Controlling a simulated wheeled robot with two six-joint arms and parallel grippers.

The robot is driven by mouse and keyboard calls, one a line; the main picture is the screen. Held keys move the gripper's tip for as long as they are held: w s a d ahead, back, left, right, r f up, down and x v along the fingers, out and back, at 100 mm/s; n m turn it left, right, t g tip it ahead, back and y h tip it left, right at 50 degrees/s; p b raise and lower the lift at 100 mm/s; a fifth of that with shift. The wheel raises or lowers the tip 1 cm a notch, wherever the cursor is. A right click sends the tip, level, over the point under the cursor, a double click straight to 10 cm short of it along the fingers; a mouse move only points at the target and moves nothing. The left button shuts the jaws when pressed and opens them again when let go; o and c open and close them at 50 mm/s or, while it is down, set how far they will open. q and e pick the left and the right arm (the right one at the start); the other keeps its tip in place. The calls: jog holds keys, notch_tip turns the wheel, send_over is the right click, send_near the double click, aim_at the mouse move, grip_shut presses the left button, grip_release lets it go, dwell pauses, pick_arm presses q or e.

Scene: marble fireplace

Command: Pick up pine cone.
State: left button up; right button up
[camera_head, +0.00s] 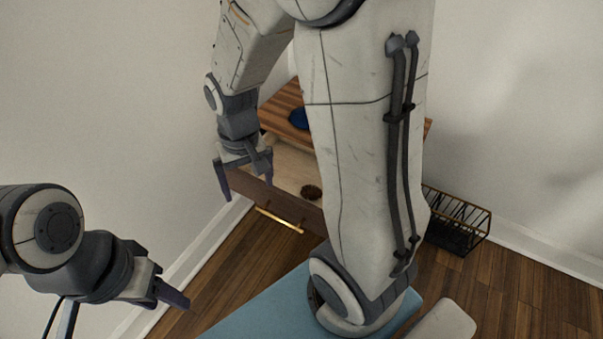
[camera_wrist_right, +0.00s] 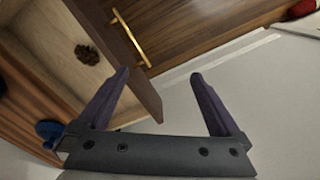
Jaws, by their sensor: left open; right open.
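The pine cone (camera_head: 311,192) is small, dark brown and round, and lies in the open wooden drawer (camera_head: 288,165). In the right wrist view the pine cone (camera_wrist_right: 87,54) lies on the pale drawer floor, upper left. My right gripper (camera_head: 246,188) is open and empty, over the left end of the drawer front, with the pine cone to its right. In the right wrist view the drawer front's corner shows between my right gripper's fingers (camera_wrist_right: 158,78); I cannot tell whether they touch it. My left gripper (camera_head: 172,292) is open and empty at the lower left, away from the drawer.
The drawer front has a gold handle (camera_head: 279,220). A dark blue object (camera_head: 299,118) sits on the wooden cabinet top (camera_head: 278,108). A black wire basket (camera_head: 457,222) stands on the floor at right. A red object (camera_wrist_right: 302,9) shows in the wrist view. White walls are close at left.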

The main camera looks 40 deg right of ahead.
jog(key=w+d+f+m, duration=0.2)
jog(key=d+f+m, duration=0.2)
jog(key=d, duration=0.7)
jog(key=m+b, duration=0.2)
jog(key=m, duration=0.2)
send_over(311, 187)
jog(key=f, duration=0.8)
jog(key=shift+s+a+f, duration=0.1)
jog(key=shift+s+f, duration=0.1)
jog(key=shift+s, duration=0.15)
jog(key=shift+n, duration=0.3)
jog(key=f+b, duration=0.2)
jog(key=f, duration=0.1)
jog(key=f+b, duration=0.1)
jog(key=f, duration=0.1)
jog(key=shift+w+f, duration=0.15)
jog(key=shift+w, duration=0.1)
jog(key=c, duration=1.1)
